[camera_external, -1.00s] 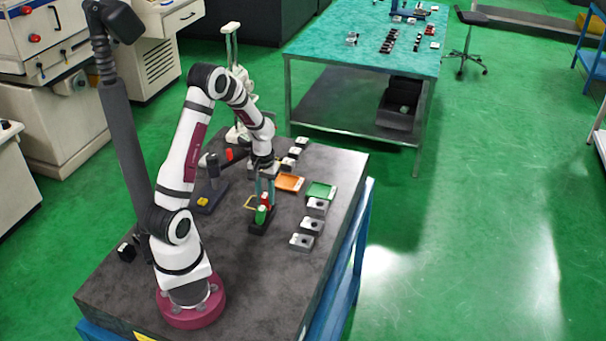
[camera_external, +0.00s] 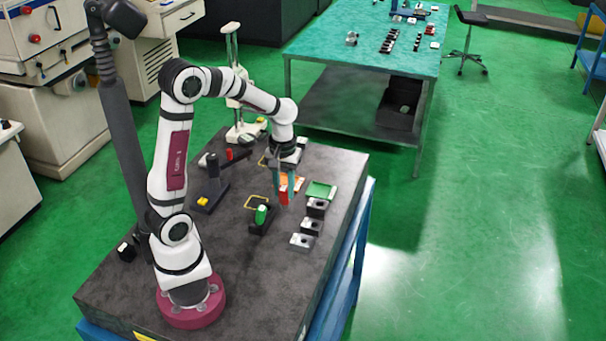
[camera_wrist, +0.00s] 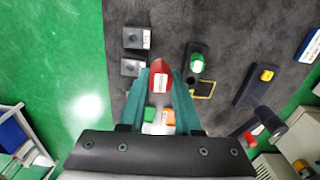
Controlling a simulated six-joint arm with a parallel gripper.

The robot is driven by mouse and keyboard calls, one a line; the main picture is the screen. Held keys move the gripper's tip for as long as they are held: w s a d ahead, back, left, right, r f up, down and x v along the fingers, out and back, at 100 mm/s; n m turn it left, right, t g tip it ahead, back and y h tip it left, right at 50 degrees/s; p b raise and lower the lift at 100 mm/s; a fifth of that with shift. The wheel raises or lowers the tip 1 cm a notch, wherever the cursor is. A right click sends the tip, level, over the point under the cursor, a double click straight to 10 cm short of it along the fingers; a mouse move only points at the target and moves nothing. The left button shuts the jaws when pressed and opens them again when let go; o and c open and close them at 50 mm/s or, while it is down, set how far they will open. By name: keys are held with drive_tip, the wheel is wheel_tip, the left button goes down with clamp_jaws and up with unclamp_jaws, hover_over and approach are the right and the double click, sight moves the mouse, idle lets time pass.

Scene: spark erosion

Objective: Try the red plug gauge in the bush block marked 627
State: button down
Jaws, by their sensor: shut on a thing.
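My gripper (camera_external: 284,186) is shut on the red plug gauge (camera_external: 284,196) and holds it above the dark table, close to the orange tray. In the wrist view the red gauge (camera_wrist: 159,80) shows between the fingers (camera_wrist: 160,85), with a white label on it. Grey bush blocks stand in a row at the table's right side: one behind (camera_external: 317,207), one in the middle (camera_external: 311,227) and one in front (camera_external: 301,242). The number 627 cannot be read on any block.
A green plug gauge (camera_external: 261,214) stands in a dark holder (camera_external: 262,229) left of the blocks. A green tray (camera_external: 322,190) and an orange tray (camera_external: 298,181) lie behind. A dark stand (camera_external: 213,190) is further left. The front table area is clear.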

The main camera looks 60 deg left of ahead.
drive_tip(key=w+a+f+n+t+h, duration=0.1)
drive_tip(key=w+a+f+n, duration=0.15)
drive_tip(key=w+n, duration=0.55)
drive_tip(key=w+a+f+n, duration=0.1)
drive_tip(key=w+a+n, duration=0.4)
drive_tip(key=n, duration=0.4)
drive_tip(key=shift+n, duration=0.3)
drive_tip(key=shift+w+d+f, duration=0.1)
drive_tip(key=shift+w+f, duration=0.05)
drive_tip(key=shift+f, duration=0.7)
drive_tip(key=shift+w+d+f, duration=0.1)
drive_tip(key=shift+w+f, duration=0.05)
drive_tip(key=shift+f, duration=0.65)
drive_tip(key=shift+w+d+f, duration=0.1)
drive_tip(key=shift+w+f, duration=0.05)
drive_tip(key=shift+f, duration=0.7)
drive_tip(key=shift+f, duration=1.1)
drive_tip(key=shift+r, duration=2.5)
